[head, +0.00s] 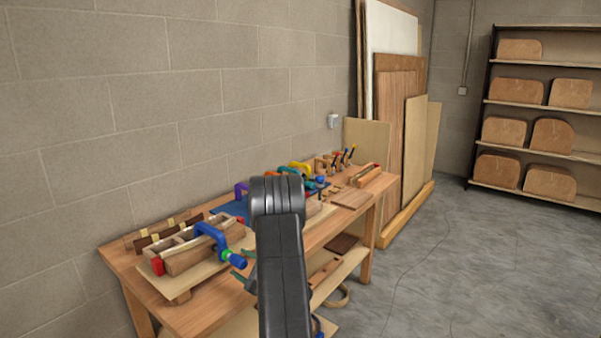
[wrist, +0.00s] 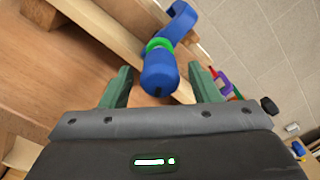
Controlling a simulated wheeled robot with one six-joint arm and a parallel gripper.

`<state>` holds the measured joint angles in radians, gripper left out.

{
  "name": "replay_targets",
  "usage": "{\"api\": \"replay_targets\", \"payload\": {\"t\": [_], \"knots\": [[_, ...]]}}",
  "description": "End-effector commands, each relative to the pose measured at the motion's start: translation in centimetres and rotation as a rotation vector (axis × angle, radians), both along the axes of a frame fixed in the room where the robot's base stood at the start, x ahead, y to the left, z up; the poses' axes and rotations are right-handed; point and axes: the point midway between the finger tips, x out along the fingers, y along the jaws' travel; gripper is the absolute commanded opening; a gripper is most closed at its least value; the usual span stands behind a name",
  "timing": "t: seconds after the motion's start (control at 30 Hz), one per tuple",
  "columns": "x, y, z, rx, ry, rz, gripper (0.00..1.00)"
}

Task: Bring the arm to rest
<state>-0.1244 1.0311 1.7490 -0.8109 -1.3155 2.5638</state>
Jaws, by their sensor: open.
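My gripper (wrist: 160,68) is open, its two green fingers spread wide in the wrist view. The blue handle (wrist: 160,73) of a clamp shows between the fingers, with a gap on each side. Whether it lies within the jaws' depth or beyond them I cannot tell. In the head view the blue clamp (head: 208,233) sits across a wooden form (head: 190,256) at the near left of the workbench (head: 200,311). My dark arm reaches over the bench and hides part of its middle. Green finger parts (head: 241,276) show just left of the arm, close to the clamp's handle.
Several coloured clamps stand along the bench, including a yellow one (head: 300,168). Wooden sheets (head: 414,140) lean on the wall beyond. A shelf rack (head: 540,108) with wooden forms stands at the back right. The concrete floor (head: 460,270) to the right is clear.

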Motion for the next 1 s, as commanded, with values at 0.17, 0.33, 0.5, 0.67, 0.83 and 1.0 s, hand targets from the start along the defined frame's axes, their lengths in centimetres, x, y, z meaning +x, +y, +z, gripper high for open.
{"api": "replay_targets", "payload": {"t": [0.17, 0.33, 0.5, 0.67, 0.83, 1.0], "knots": [[0.01, -0.01, -0.16, -0.097, -0.124, 0.001, 0.56], [0.03, -0.03, -0.1, -0.19, -0.244, 0.001, 0.56], [0.04, -0.06, -0.09, -0.285, -0.362, 0.0, 0.56], [0.05, -0.06, -0.02, -0.374, -0.475, 0.0, 0.56], [0.04, -0.07, -0.01, -0.468, -0.595, -0.001, 0.56], [0.03, -0.06, 0.02, -0.564, -0.715, 0.0, 0.56]]}}
